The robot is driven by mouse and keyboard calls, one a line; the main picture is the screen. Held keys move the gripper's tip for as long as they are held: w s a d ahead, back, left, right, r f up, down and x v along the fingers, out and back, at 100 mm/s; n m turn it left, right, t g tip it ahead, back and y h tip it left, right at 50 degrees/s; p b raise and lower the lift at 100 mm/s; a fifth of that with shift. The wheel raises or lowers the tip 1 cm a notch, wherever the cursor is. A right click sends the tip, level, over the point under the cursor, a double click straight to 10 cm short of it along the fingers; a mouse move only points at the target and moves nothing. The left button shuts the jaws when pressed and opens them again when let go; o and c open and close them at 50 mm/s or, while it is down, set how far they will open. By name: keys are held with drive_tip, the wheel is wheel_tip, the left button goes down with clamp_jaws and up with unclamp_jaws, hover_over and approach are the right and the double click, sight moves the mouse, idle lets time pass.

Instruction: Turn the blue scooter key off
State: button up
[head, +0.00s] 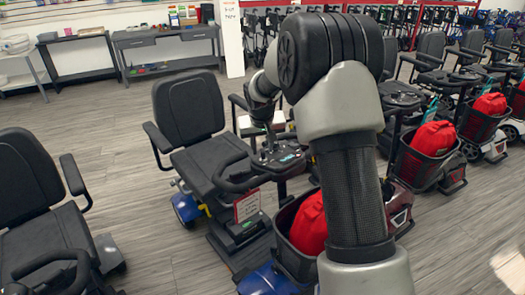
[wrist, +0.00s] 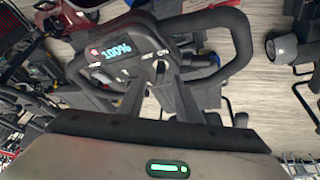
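The blue scooter (head: 265,280) stands at the centre of the head view, with a black seat (head: 190,108) and a tiller console (head: 280,158). In the wrist view the console's display (wrist: 117,50) is lit and reads 100%. Small white marks beside it look like key-switch labels (wrist: 160,52). My gripper (head: 270,146) is over the console, pointing down. In the wrist view its dark fingers (wrist: 165,80) reach close to those labels. The key itself cannot be made out, and I cannot tell whether the fingers touch it.
A looped black handlebar (wrist: 238,45) curves beside the console. A red bag (head: 309,222) sits in the front basket. More scooters (head: 430,150) stand in a row to the right, and another seat (head: 30,180) is at left. Open floor (head: 95,130) lies behind.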

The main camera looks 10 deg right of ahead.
drive_tip(key=shift+x, duration=1.05)
clamp_jaws()
